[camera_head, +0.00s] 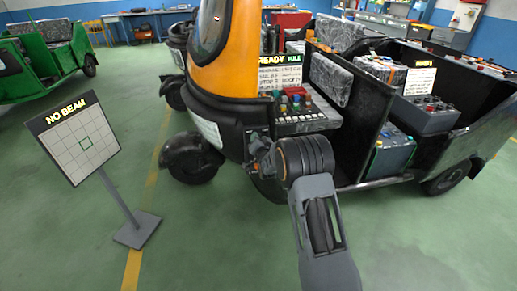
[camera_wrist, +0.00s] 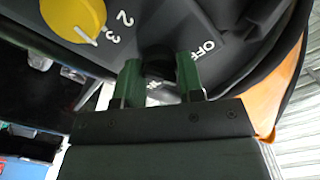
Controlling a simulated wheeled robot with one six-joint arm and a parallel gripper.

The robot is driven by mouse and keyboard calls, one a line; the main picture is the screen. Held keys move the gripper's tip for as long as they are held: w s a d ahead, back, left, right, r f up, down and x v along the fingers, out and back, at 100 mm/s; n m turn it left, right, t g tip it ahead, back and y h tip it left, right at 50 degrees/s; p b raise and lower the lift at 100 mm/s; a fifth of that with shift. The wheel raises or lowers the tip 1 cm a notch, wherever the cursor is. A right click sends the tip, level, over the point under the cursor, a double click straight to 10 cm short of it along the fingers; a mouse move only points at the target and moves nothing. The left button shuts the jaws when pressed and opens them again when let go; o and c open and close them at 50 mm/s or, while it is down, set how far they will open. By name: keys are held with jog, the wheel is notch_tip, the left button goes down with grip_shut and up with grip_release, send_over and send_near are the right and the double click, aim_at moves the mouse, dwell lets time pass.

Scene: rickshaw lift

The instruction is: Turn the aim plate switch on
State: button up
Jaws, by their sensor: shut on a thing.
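The knob's exact angle is hard to tell. In the head view the fingertips are not clear beside the orange and black rickshaw (camera_head: 226,60).
A yellow dial (camera_wrist: 75,18) marked 2 and 3 sits left of the knob in the wrist view. The rickshaw carries a button console (camera_head: 305,122) and a "READY" sign (camera_head: 280,72). Green floor (camera_head: 220,245) is clear between the aim plate and my arm.

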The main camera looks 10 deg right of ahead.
jog(key=shift+f+m+b, duration=0.1)
jog(key=shift+m+b, duration=6.3)
jog(key=shift+b, duration=1.05)
jog(key=o, duration=0.9)
jog(key=s, duration=1.3)
jog(key=shift+s, duration=0.4)
